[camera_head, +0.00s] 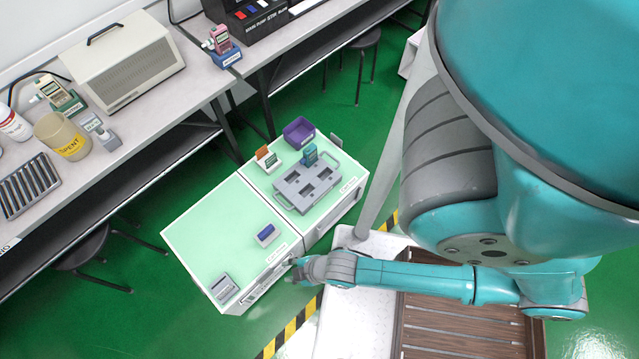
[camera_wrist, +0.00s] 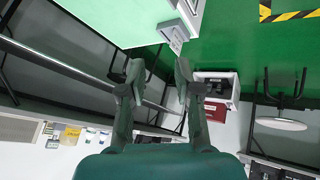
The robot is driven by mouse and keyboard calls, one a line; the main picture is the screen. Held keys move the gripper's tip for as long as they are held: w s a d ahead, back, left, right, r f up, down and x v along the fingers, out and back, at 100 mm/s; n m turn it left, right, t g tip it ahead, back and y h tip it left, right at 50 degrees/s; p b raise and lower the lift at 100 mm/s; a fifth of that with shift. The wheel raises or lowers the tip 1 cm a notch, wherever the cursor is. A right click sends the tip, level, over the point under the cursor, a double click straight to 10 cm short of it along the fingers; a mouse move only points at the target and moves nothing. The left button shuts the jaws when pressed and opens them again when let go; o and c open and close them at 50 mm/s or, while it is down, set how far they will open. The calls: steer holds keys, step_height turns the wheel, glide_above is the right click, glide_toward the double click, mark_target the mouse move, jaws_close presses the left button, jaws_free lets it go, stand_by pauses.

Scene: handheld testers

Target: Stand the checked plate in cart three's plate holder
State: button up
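My gripper (camera_head: 298,269) hangs beside the front edge of the nearer green-topped cart (camera_head: 205,220). In the wrist view the two fingers of my gripper (camera_wrist: 158,78) are spread apart with nothing between them. A small grey slotted block (camera_head: 223,289) stands at that cart's front left corner. On the farther cart (camera_head: 340,205) an upright orange-brown piece stands in a small white holder (camera_head: 267,160). I cannot tell which piece is the checked plate or which holder is the plate holder. The cart labels are too small to read.
A grey tray (camera_head: 291,194) with a teal device (camera_head: 309,156) and a purple bin (camera_head: 299,132) occupy the farther cart. A blue-topped block (camera_head: 267,235) sits on the nearer cart. Benches with equipment line the back. The nearer cart's middle is mostly clear.

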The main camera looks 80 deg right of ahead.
steer(key=s+r+m+t, duration=0.2)
steer(key=s+r+t, duration=0.1)
steer(key=r, duration=1.1)
steer(key=s+r+m+t, duration=0.3)
steer(key=s+r+t, duration=0.1)
steer(key=r, duration=1.1)
steer(key=shift+s+m+t, duration=0.3)
steer(key=shift+s, duration=0.3)
steer(key=shift+r, duration=0.1)
